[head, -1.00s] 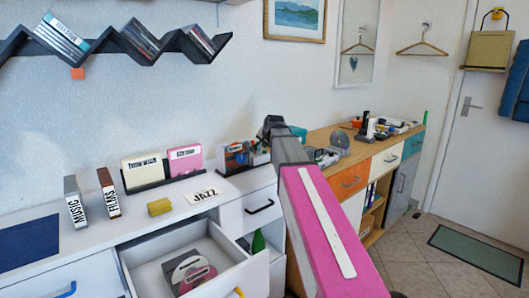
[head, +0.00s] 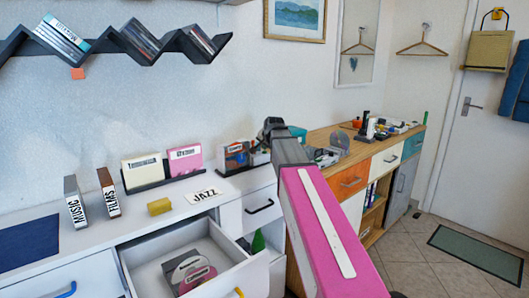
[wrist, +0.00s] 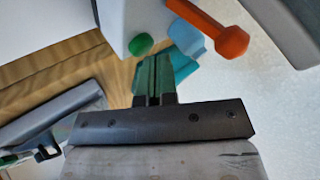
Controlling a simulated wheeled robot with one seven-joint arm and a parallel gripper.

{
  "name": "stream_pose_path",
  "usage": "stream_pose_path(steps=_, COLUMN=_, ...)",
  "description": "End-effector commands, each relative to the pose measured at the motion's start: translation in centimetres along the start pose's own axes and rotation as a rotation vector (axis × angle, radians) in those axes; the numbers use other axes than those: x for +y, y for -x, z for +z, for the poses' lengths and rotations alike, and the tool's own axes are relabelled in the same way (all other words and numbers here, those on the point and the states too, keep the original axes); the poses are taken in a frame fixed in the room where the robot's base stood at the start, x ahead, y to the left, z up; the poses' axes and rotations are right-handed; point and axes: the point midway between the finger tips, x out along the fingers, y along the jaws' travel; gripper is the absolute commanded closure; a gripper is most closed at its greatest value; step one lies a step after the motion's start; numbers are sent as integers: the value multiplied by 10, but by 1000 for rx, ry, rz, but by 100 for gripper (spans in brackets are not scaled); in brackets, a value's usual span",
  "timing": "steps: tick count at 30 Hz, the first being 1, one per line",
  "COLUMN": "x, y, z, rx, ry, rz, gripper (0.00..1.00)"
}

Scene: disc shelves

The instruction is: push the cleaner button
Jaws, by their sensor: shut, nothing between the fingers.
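In the wrist view a round green button (wrist: 141,44) sits on the end of a white block-like body (wrist: 135,18), which seems to be the cleaner. My gripper (wrist: 155,62) is shut and empty, with its green fingers pointing toward the area just right of and below the button. Whether the fingertips touch anything cannot be told. In the head view my pink and grey arm reaches over the counter. Its dark wrist (head: 273,125) covers the gripper, and the button cannot be made out there.
An orange rod with a knob (wrist: 232,42) and a teal piece (wrist: 185,45) lie close beyond my fingers. In the head view, a disc rack (head: 236,155) stands left of my wrist. An open drawer (head: 215,240) juts out at the front left.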

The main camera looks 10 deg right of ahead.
Motion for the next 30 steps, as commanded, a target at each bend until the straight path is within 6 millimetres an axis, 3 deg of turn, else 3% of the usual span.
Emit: stream_pose_path(steps=30, x=-8, y=11, z=-8, rx=-1, ry=0, rz=1, gripper=100)
